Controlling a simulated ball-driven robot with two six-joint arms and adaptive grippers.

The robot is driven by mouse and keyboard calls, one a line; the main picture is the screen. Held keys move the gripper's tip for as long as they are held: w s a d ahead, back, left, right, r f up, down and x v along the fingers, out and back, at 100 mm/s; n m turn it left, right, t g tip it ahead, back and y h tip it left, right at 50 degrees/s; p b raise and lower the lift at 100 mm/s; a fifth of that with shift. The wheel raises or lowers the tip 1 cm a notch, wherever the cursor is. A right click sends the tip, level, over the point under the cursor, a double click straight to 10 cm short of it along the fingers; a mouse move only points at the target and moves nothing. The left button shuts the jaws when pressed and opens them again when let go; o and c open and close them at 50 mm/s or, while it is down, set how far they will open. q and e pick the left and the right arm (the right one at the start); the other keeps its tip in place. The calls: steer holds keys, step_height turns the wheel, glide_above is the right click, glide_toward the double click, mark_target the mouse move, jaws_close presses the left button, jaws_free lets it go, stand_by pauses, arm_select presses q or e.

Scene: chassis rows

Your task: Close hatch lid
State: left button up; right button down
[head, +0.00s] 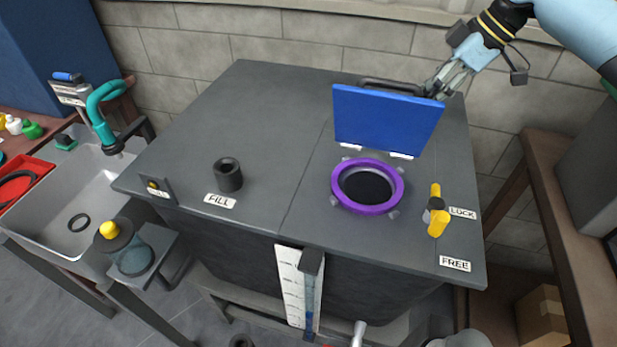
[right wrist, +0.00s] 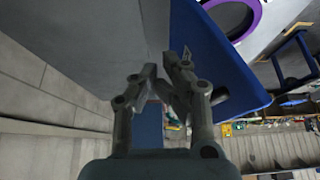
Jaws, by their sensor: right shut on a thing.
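The blue hatch lid (head: 385,122) stands raised, nearly upright, behind the round hatch opening with its purple ring (head: 397,194) on the dark tank top. A dark bar handle (head: 375,82) shows at the lid's upper edge. My right gripper (head: 434,88) reaches in from the upper right to the lid's top right corner and is shut on the handle; the exact contact is partly hidden. In the right wrist view, the fingers (right wrist: 165,72) are close together beside the blue lid (right wrist: 225,65). My left gripper is not in view.
A dark FILL port (head: 228,175) is on the left of the tank top (head: 265,115). A sink (head: 85,190) lies left. A brick wall stands behind.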

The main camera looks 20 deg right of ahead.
step_height(320, 180, up, 8)
steer(key=p, duration=0.5)
steer(key=shift+s+f, duration=0.25)
steer(key=shift+a, duration=0.1)
stand_by(0.8)
